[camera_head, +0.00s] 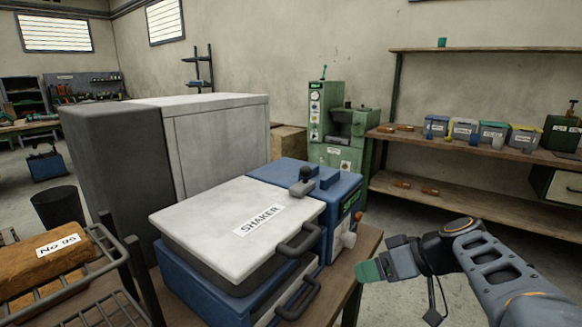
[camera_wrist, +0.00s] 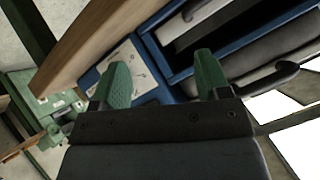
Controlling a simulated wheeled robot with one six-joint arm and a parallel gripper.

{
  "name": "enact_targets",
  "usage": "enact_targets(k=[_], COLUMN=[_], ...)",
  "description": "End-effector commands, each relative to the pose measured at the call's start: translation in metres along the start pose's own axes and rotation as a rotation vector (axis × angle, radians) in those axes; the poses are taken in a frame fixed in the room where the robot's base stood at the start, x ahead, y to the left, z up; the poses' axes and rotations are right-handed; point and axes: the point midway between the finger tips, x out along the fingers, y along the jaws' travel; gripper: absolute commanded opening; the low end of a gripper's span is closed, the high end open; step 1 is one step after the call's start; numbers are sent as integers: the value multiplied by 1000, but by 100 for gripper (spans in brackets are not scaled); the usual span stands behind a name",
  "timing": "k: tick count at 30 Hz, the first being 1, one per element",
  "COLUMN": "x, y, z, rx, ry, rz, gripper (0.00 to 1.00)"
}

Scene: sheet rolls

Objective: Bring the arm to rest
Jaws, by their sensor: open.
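My gripper (camera_head: 370,271) is at the lower right in the head view, just right of the table edge and the shaker. Its green fingers point left. In the wrist view my gripper (camera_wrist: 160,84) shows two green fingers spread apart, with nothing between them. The arm reaches in from the lower right corner and is bent at the wrist. The blue shaker (camera_head: 190,272) with a white lid labelled SHAKER (camera_head: 225,222) stands on the wooden table; the lid is down. My gripper appears apart from it.
A wooden table (camera_head: 368,240) edge lies close to my gripper. A wire rack (camera_head: 85,290) with a brown block marked No 95 (camera_head: 50,256) is at the left. A green machine (camera_head: 340,128) and shelves with small bins (camera_head: 465,128) stand behind. Floor right of the table is open.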

Motion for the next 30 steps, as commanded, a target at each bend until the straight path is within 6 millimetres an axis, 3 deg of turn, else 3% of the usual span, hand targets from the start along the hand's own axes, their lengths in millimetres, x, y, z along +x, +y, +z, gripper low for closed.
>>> enact_targets(k=[1, 3, 12, 21, 30], x=[-16, -22, -69, -103, -108], y=[-26, -43, -96, -116, -118], z=[-15, -13, -12, -20, -21], rx=[54, 133, 345, 387, 393], ry=[-73, -165, -378, -362, -342], rz=[31, 95, 452, 680, 733], gripper=[69, 69, 69, 69, 69])
